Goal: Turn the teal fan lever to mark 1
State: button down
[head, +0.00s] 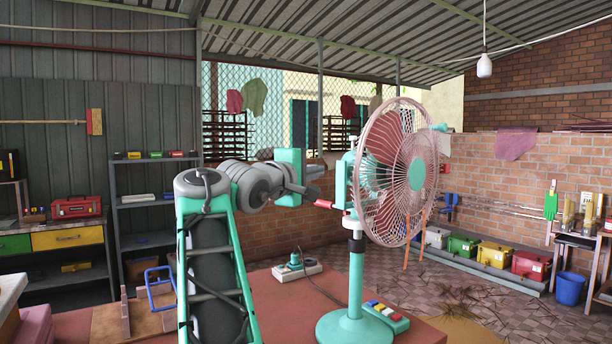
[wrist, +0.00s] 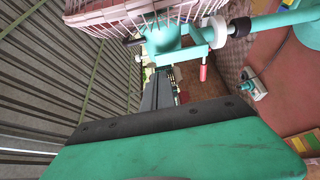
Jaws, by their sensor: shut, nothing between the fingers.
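A teal fan stands upright on a round base (head: 355,328), with a round wire cage (head: 397,172) facing right. Its lever has a red handle (head: 323,203) that sticks out to the left from below the motor housing. The handle also shows in the wrist view (wrist: 203,72), hanging from a teal block on the fan's neck. My gripper (head: 318,172) is shut and empty, a little above the handle and left of the fan; its dark fingers (wrist: 165,86) reach toward the fan in the wrist view, apart from the handle. I cannot make out any marks at the lever.
The fan stands on a reddish table (head: 420,331). A power strip (head: 297,270) lies behind it, with a cord running toward the fan. A blue-handled tool (head: 160,290) is at the left. Shelves, coloured boxes and a blue bucket (head: 570,288) stand farther back.

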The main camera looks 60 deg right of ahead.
jog(key=s, duration=0.2)
jog(key=s+d+b, duration=0.1)
jog(key=shift+s+d, duration=0.2)
jog(key=shift+s, duration=0.15)
jog(key=shift+a, duration=0.1)
